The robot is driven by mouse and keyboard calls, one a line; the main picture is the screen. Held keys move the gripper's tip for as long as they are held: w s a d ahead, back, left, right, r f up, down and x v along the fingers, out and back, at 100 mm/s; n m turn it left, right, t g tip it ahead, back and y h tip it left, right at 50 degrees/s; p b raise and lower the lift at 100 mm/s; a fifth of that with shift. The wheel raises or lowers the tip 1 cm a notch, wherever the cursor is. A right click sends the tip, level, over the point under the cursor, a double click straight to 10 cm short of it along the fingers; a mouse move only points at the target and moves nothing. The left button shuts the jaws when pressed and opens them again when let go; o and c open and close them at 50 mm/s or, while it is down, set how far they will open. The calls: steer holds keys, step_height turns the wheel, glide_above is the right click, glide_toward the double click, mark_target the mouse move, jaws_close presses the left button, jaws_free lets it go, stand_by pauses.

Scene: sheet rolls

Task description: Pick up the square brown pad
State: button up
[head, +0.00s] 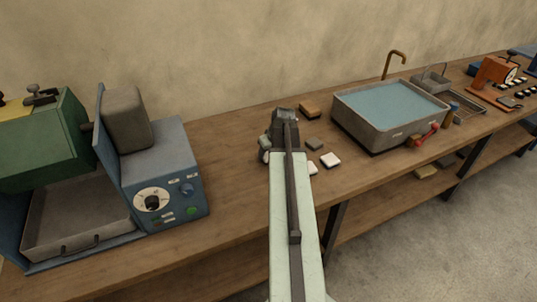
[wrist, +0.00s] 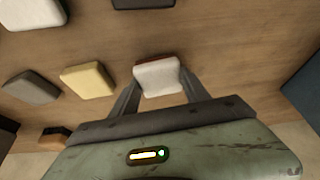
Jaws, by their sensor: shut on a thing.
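In the wrist view my gripper (wrist: 158,88) has its two fingers on either side of a squarish pad (wrist: 158,75), shut on it. That pad shows a whitish face and a reddish-brown far edge. A brown pad (head: 310,109) lies on the bench just right of my gripper in the head view. An orange-brown pad with a dark side (wrist: 54,138) shows at the lower left of the wrist view; I cannot tell whether it is the same one. In the head view my gripper (head: 284,116) is over the bench, and its fingertips and the held pad are hidden.
Near the held pad lie a yellow pad (wrist: 88,80), a grey pad (wrist: 32,88), a white pad (wrist: 33,13) and a dark pad (wrist: 143,3). A blue machine (head: 165,170) stands left on the bench, a water-filled tray (head: 385,138) right. Bench front is mostly clear.

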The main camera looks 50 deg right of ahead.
step_height(320, 180, up, 3)
steer(key=shift+p, duration=1.15)
steer(key=s+d, duration=0.1)
steer(key=s, duration=0.4)
steer(key=s+d, duration=0.2)
steer(key=s, duration=0.3)
steer(key=s+d+r+p, duration=0.1)
steer(key=s, duration=0.4)
steer(key=shift+s+d, duration=0.15)
steer(key=shift+s, duration=0.05)
steer(key=shift+w, duration=0.1)
